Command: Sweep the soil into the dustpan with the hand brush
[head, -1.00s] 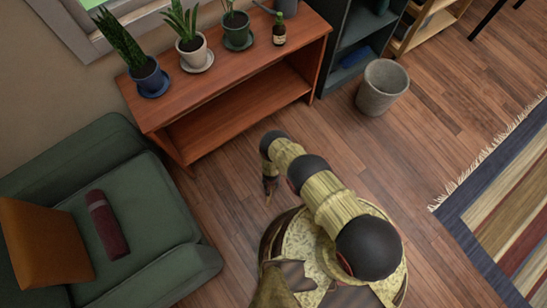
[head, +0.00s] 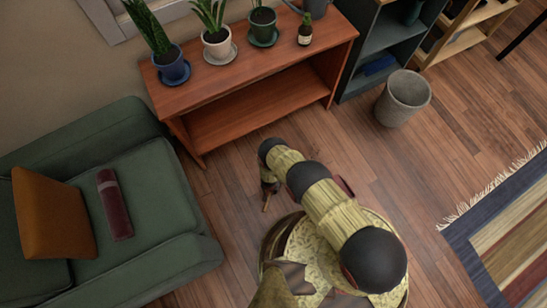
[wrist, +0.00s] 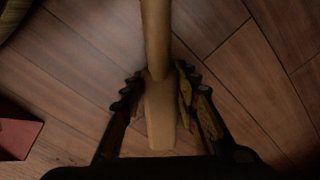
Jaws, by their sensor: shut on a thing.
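My gripper (wrist: 158,88) is shut on the pale wooden handle of the hand brush (wrist: 157,35), which runs between its two fingers in the wrist view. The brush's bristles are not visible. In the head view my gripper (head: 268,187) is low over the wooden floor, mostly behind my arm, with the handle's tip (head: 266,204) showing below it. A flat red piece, probably the dustpan (wrist: 18,138), lies on the floor at the left of the wrist view. A dark red edge (head: 344,185) also shows beside my arm in the head view. I cannot make out the soil clearly.
A wooden shelf unit (head: 180,132) with potted plants stands against the wall. A green armchair (head: 165,190) with cushions is at left. A grey bin (head: 404,98) stands at right, near a striped rug (head: 510,230). Bare floor lies between them.

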